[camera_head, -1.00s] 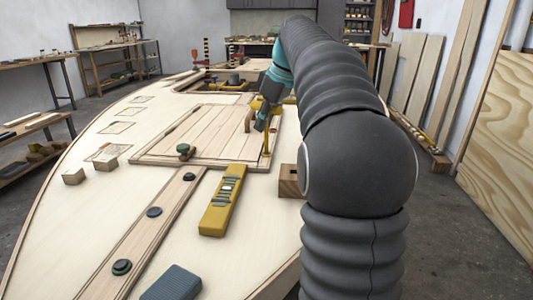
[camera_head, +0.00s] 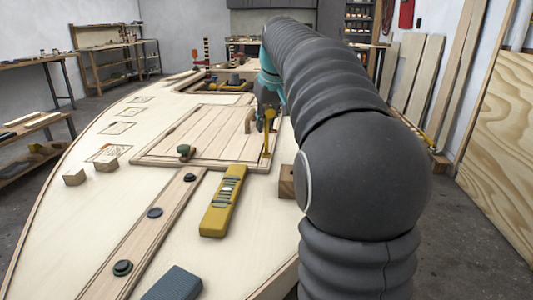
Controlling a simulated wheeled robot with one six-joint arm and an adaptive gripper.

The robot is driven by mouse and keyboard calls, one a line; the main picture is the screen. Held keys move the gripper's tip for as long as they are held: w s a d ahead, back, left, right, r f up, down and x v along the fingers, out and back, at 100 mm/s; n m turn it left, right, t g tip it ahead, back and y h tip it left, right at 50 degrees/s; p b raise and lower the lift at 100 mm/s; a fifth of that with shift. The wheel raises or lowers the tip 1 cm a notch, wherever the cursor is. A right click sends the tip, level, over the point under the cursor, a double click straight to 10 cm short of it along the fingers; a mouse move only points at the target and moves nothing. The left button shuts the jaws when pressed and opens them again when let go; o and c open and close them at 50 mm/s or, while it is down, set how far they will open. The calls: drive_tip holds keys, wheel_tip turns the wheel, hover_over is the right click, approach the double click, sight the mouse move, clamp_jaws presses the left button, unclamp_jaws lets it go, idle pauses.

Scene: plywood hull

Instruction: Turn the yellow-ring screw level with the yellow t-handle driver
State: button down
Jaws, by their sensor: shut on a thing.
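My gripper (camera_head: 267,117) is over the right edge of the plank hatch panel on the hull, shut on the yellow t-handle driver (camera_head: 268,134). The driver stands about upright, its shaft reaching down to the panel's right edge. The teal wrist and dark jaws hide part of its handle. I cannot make out the yellow-ring screw; the driver's tip region is too small to tell whether it is seated on a screw.
A wooden block (camera_head: 287,181) stands at the right edge, beside my arm. A wooden strip with dark knobs (camera_head: 155,212) and a grey-blue block (camera_head: 174,284) lie nearer. A green knob (camera_head: 185,151) sits on the panel.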

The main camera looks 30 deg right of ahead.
drive_tip(key=shift+m+h, duration=0.3)
drive_tip(key=shift+m, duration=0.6)
drive_tip(key=shift+r, duration=0.45)
drive_tip(key=shift+d, duration=0.1)
drive_tip(key=n+y, duration=0.2)
drive_tip(key=n, duration=0.5)
drive_tip(key=n+y, duration=0.1)
drive_tip(key=n, duration=0.1)
drive_tip(key=shift+a+g+y, duration=0.3)
drive_tip(key=shift+a+g, duration=0.05)
drive_tip(key=shift+g, duration=0.05)
